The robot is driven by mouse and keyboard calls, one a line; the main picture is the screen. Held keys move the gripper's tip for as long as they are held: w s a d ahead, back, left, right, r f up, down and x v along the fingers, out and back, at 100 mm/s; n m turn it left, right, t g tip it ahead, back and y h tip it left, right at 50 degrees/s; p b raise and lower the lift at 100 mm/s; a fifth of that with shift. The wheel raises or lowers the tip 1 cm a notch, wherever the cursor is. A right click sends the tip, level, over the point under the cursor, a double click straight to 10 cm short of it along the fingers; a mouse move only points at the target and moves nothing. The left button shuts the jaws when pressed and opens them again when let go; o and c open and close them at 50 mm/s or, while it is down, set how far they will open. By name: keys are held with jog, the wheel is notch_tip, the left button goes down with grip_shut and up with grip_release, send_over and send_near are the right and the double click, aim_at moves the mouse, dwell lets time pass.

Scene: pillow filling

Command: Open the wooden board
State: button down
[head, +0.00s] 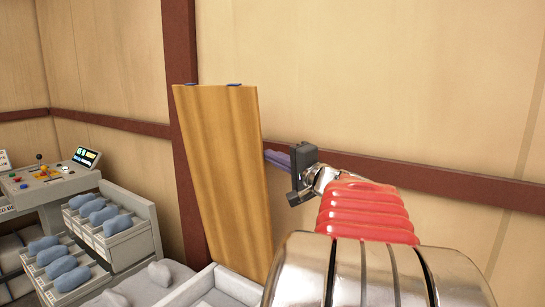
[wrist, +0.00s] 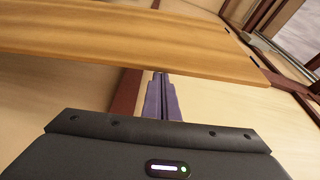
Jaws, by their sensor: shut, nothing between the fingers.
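The wooden board (head: 222,170) stands nearly upright in the head view, leaning slightly, with two small blue pieces on its top edge. In the wrist view the board (wrist: 130,38) runs across the upper part of the picture. My gripper (head: 268,156) is to the right of the board, with its purple fingers shut and pointing at the board's right edge. In the wrist view the fingertips (wrist: 161,76) reach the board's near edge; I cannot tell whether they touch it. Nothing shows between the fingers.
Grey trays with blue pillow-like items (head: 70,279) stand at the lower left. A control panel (head: 40,172) with a lit screen is at the far left. A light grey bin (head: 228,283) lies under the board. The wall with dark red beams is behind.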

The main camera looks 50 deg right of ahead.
jog(key=shift+d, duration=0.1)
jog(key=s+d, duration=0.1)
jog(key=s, duration=0.8)
jog(key=shift+s+d, duration=0.2)
jog(key=shift+d, duration=0.2)
dwell(0.4)
jog(key=shift+a, duration=0.1)
dwell(0.4)
jog(key=w+a+f+n+g+y, duration=0.45)
jog(key=a+f, duration=0.35)
jog(key=a, duration=0.6)
jog(key=w+a+f+n+g+y, duration=0.3)
jog(key=w+a+f, duration=0.35)
jog(key=a, duration=0.65)
jog(key=s+a+f+n+g+h, duration=0.1)
jog(key=s+a+f+n+g, duration=0.45)
jog(key=a+f, duration=0.45)
jog(key=s+a+f+n+h, duration=0.1)
jog(key=s+a+n, duration=0.4)
jog(key=s, duration=0.5)
jog(key=shift+s+a+f+h, duration=0.2)
jog(key=shift+s+a+h, duration=0.15)
jog(key=shift+a+h, duration=0.7)
